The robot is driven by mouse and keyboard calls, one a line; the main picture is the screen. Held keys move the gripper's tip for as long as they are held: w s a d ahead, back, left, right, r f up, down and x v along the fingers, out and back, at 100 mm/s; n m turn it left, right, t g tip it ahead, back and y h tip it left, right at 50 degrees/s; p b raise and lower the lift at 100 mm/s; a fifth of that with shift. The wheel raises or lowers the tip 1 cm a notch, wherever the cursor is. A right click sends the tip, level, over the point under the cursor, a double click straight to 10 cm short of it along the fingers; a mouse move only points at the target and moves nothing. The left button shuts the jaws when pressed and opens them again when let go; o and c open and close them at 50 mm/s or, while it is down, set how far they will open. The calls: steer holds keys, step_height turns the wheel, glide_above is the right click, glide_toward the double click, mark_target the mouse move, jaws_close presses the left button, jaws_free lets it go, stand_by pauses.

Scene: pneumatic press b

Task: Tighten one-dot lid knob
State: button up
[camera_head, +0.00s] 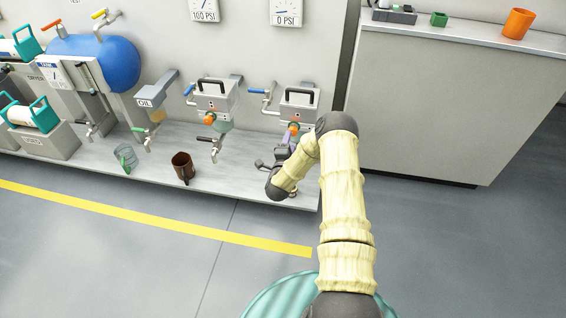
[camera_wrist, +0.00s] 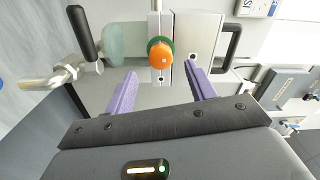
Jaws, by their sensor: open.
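An orange knob (camera_wrist: 161,54) with a green part behind it sits on the front of a grey-white unit (camera_wrist: 180,25). My gripper (camera_wrist: 160,70) is open, with its two purple fingers spread on either side of the knob's line. The knob appears between and just beyond the fingertips, and I cannot tell whether they touch it. In the head view, my gripper (camera_head: 287,146) is at the right-hand unit (camera_head: 298,103), by its orange knob (camera_head: 293,127); my arm partly hides this area. A small dark mark shows on the unit's face, but the dot count is unclear.
A similar unit (camera_head: 214,97) with an orange knob stands to the left. A black-handled lever (camera_wrist: 83,35) and a black handle (camera_wrist: 231,45) flank the knob.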

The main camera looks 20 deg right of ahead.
steer(key=p+v, duration=0.3)
steer(key=v, duration=0.8)
steer(key=shift+a, duration=0.15)
steer(key=w+a+r+n+g+y, duration=0.2)
steer(key=a+r+n+g+y, duration=0.2)
steer(key=a+r+n+y, duration=0.75)
steer(key=s+r+n+g+h, duration=0.1)
steer(key=s+r+n+g, duration=0.4)
steer(key=s, duration=0.8)
steer(key=s+r+n+g+h, duration=0.1)
steer(key=s+r+n+g, duration=0.2)
steer(key=s+r+n, duration=0.65)
step_height(320, 180, up, 35)
steer(key=s+m+p, duration=0.2)
steer(key=m+p, duration=0.1)
steer(key=p, duration=3.6)
steer(key=shift+s+d+m, duration=0.15)
steer(key=shift+s+m, duration=0.15)
